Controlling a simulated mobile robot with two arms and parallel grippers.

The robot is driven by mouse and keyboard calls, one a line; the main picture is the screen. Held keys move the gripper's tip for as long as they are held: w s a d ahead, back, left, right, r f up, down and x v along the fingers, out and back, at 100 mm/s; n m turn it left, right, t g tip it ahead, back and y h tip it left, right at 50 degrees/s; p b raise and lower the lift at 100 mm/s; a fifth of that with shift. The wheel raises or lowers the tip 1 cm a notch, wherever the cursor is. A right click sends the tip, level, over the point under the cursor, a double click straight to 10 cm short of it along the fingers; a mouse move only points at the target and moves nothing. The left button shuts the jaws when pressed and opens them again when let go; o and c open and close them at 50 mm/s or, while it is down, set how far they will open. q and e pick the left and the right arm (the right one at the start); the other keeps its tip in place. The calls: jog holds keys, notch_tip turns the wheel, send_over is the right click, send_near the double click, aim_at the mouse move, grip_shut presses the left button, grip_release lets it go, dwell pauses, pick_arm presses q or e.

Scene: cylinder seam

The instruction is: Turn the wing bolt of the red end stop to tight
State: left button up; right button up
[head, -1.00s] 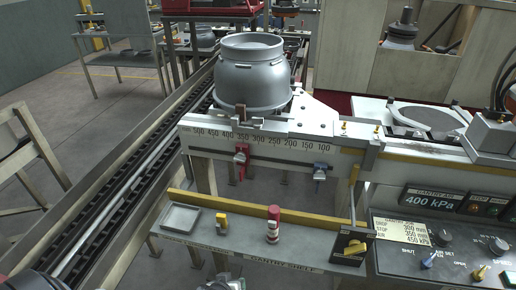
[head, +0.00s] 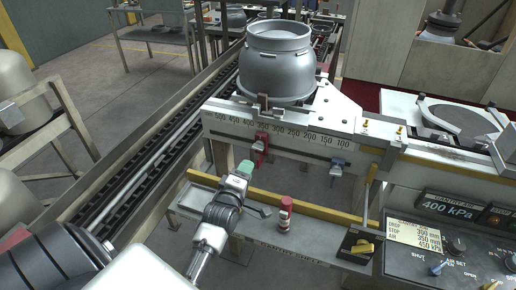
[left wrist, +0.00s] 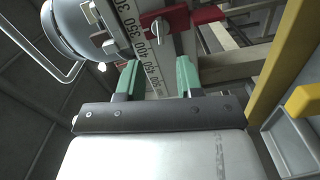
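The red end stop (head: 261,148) hangs on the front of the scale rail (head: 290,135), near the 350 mark. In the left wrist view the red end stop (left wrist: 172,20) is at the top, with a pale metal wing bolt (left wrist: 157,28) on its face. My left gripper (head: 244,167) has green fingertips and is below and slightly left of the red stop, apart from it. In the left wrist view the left gripper (left wrist: 158,75) is open, with nothing between its fingers. My right gripper is not in view.
A grey pot (head: 277,65) stands above the rail. The shelf (head: 310,238) below carries a red-and-white cylinder (head: 286,212) and a black block with a yellow handle (head: 360,246). A control panel (head: 440,250) is at right.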

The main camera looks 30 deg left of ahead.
aim_at(257, 150)
pick_arm(q)
jog(key=p+x, duration=0.1)
jog(key=x, duration=0.8)
jog(key=shift+p, duration=0.4)
jog(key=shift+w+a, duration=0.15)
jog(key=shift+w, duration=0.45)
jog(key=c, duration=0.5)
jog(key=shift+c, duration=0.2)
